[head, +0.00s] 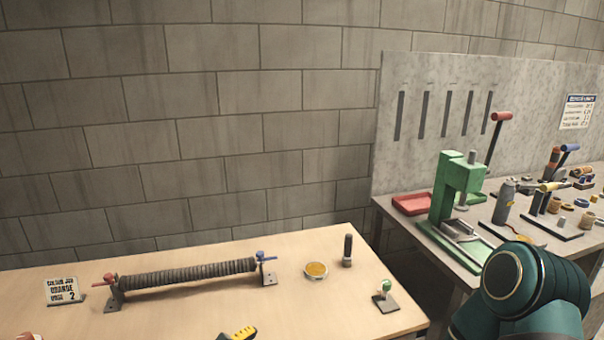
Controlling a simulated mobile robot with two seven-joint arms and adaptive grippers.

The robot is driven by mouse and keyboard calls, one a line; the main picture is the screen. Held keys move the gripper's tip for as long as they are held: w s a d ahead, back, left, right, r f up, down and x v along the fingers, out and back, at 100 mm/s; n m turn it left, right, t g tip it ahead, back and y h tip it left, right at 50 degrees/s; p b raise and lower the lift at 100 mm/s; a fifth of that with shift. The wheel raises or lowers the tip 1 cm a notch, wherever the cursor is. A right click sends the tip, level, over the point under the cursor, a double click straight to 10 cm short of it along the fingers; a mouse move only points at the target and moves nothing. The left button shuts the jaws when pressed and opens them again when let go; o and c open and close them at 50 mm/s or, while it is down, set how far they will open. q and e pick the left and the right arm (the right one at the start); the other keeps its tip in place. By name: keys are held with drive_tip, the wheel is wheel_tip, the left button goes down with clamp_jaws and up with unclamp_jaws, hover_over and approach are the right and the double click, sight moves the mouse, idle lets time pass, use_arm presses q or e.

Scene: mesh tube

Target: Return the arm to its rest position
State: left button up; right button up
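A teal section of my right arm (525,290) rises at the bottom right corner, in front of the grey bench. Its gripper is outside the view. My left arm and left gripper are not in view. On the wooden table, a dark ribbed mesh tube (190,274) lies level between two metal end brackets. A red knob (110,278) is at its left end and a blue knob (261,253) at its right end.
The wooden table (205,312) holds a sign card (65,290), a round orange-filled dish (316,270), a dark cylinder (348,250) and a small green-topped stand (386,296). A yellow-and-black object (240,333) is cut off below. A green press (455,195) stands on the right bench.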

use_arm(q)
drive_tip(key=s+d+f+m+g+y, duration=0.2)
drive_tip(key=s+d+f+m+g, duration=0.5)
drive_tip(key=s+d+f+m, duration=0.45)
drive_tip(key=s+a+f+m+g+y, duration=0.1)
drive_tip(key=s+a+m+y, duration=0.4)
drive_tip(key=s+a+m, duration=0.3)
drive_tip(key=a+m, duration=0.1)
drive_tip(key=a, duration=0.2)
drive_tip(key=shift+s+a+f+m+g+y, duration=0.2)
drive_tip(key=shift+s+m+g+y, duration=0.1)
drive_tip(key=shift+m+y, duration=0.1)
